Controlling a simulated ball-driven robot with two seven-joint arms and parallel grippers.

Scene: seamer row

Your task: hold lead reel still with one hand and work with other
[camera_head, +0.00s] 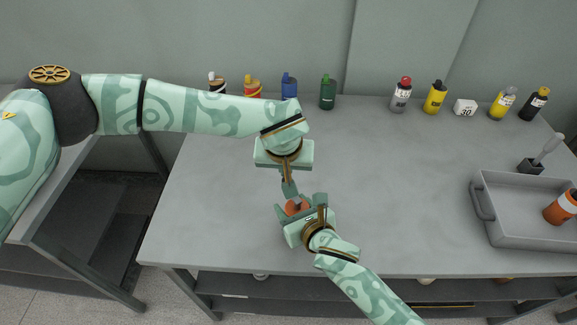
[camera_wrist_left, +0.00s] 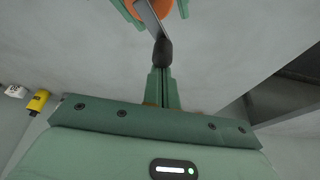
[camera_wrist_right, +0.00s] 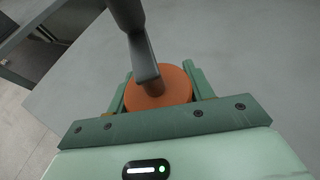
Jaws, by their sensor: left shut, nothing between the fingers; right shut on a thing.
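The orange reel (camera_head: 293,209), which I take as the lead reel, is between the fingers of my right gripper (camera_head: 303,206), low over the near-left part of the table. It also shows in the right wrist view (camera_wrist_right: 172,87). My right gripper is shut on it. My left gripper (camera_head: 290,188) is shut just above the reel, its fingers together in the left wrist view (camera_wrist_left: 163,82). A dark-ended, grey-bladed piece (camera_wrist_left: 163,50) stands between the left fingertips and the reel. It reaches over the reel in the right wrist view (camera_wrist_right: 140,50). Whether it touches the left fingertips I cannot tell.
A grey tray (camera_head: 482,206) at the right holds an orange cup-like item (camera_head: 562,207) with a white band. A dark holder (camera_head: 530,166) with a pale-handled tool stands behind it. Several bottles and a white "30" block (camera_head: 465,108) line the back. The table's middle is clear.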

